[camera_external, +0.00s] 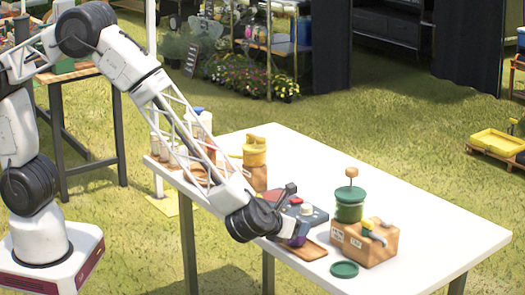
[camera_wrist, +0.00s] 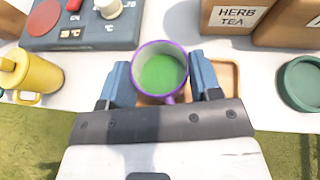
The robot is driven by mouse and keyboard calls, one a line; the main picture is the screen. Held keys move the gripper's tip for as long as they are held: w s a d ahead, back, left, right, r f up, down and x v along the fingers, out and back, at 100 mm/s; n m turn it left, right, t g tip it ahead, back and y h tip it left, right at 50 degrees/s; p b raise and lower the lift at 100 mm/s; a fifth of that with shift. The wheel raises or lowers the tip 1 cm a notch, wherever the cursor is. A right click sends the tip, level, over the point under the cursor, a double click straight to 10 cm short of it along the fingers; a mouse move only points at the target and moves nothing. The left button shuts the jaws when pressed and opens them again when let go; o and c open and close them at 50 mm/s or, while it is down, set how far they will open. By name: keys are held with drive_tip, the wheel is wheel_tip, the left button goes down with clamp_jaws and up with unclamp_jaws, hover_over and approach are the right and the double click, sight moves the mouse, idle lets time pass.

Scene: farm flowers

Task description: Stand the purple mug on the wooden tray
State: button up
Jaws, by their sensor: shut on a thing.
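The purple mug (camera_wrist: 161,72) stands upright between my fingers in the wrist view, with a green inside. My gripper (camera_wrist: 160,80) is shut on it, one blue-grey finger on each side. The mug's handle points back toward my palm. The wooden tray (camera_wrist: 237,80) shows under and to the right of the mug in the wrist view. In the external view the tray (camera_external: 306,251) lies near the front table edge, and a little of the mug (camera_external: 297,241) shows above it beside my wrist. I cannot tell whether the mug's base touches the tray.
A grey control box (camera_wrist: 75,38) with red and white knobs lies behind the mug. Wooden boxes, one marked herb tea (camera_wrist: 234,17), stand behind right. A round green dish (camera_wrist: 303,82) lies right. The table's right side (camera_external: 440,225) is clear.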

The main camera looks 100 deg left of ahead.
drive_tip(key=o, duration=1)
drive_tip(key=shift+f, duration=0.1)
drive_tip(key=shift+v, duration=6.05)
